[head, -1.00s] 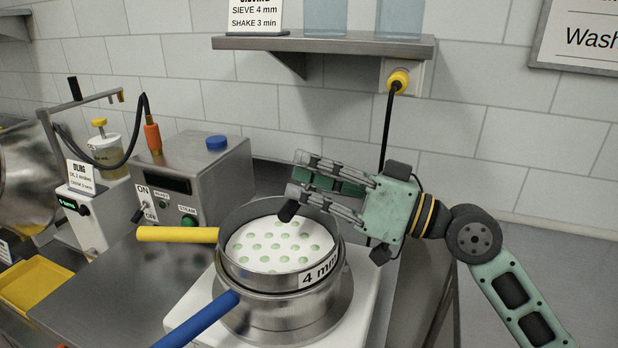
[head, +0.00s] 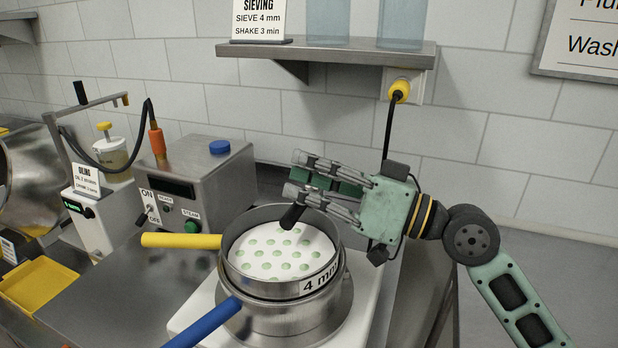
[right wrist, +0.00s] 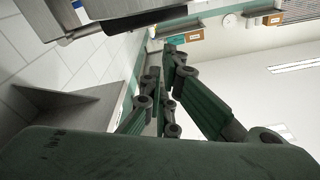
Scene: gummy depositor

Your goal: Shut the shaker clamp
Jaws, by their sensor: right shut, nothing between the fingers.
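The shaker is a white base (head: 362,290) carrying a steel pan (head: 290,325). A round sieve labelled 4 mm (head: 235,262) sits on the pan, with a white perforated plate inside. A short black piece (head: 291,216) shows at the sieve's back rim, just under my fingers. I cannot tell whether it is the clamp's handle or whether I touch it. My right gripper (head: 300,176) is shut and empty above the sieve's back right rim, pointing left. The right wrist view shows its dark green fingers but no shaker. My left gripper is out of view.
A yellow handle (head: 180,240) and a blue handle (head: 205,322) stick out to the left. A steel control box (head: 203,180) stands behind left. A wall shelf (head: 330,50) hangs above my gripper, with a black cable (head: 389,130) running down the wall behind it.

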